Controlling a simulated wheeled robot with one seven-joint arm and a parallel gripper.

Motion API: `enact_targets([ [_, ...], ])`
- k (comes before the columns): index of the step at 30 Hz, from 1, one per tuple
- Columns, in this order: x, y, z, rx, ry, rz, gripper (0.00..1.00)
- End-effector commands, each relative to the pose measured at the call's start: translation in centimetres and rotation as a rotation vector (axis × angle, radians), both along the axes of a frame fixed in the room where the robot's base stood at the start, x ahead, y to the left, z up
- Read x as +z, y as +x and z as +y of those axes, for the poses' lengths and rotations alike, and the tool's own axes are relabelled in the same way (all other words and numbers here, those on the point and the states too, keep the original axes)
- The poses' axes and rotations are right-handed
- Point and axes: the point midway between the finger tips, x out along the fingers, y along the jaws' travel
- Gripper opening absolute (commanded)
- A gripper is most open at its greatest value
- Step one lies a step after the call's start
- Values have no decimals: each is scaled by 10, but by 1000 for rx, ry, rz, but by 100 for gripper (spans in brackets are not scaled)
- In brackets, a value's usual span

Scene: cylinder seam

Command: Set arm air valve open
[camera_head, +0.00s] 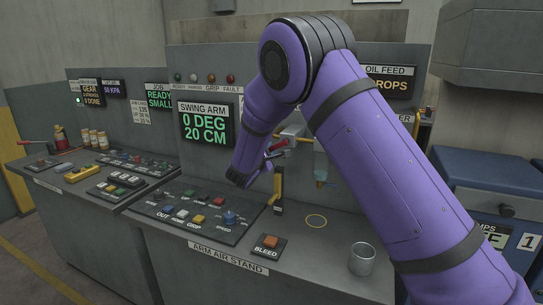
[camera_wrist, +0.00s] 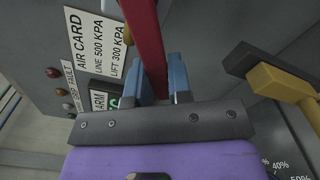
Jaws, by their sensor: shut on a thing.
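A red lever (camera_wrist: 146,40) passes between the two blue fingers of my gripper (camera_wrist: 155,80) in the wrist view, and the fingers are shut on it. In the head view my gripper (camera_head: 272,155) is at the back panel above the arm air stand, at the small red lever (camera_head: 279,145) below a pale grey fitting (camera_head: 293,131). My arm hides part of this area. No label on the lever is readable. The swing arm display (camera_head: 205,122) reads 0 DEG, 20 CM.
A yellow and black bracket (camera_wrist: 275,82) stands close to the right of my gripper. An air card (camera_wrist: 95,40) is on the panel to the left. The arm air stand (camera_head: 330,266) carries button panels, a bleed button (camera_head: 270,243) and a metal cup (camera_head: 362,259).

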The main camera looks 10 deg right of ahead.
Motion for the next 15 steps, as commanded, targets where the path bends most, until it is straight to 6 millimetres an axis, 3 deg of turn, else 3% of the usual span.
enact_targets([
  [15,26,5,7,0,332,-240,0],
])
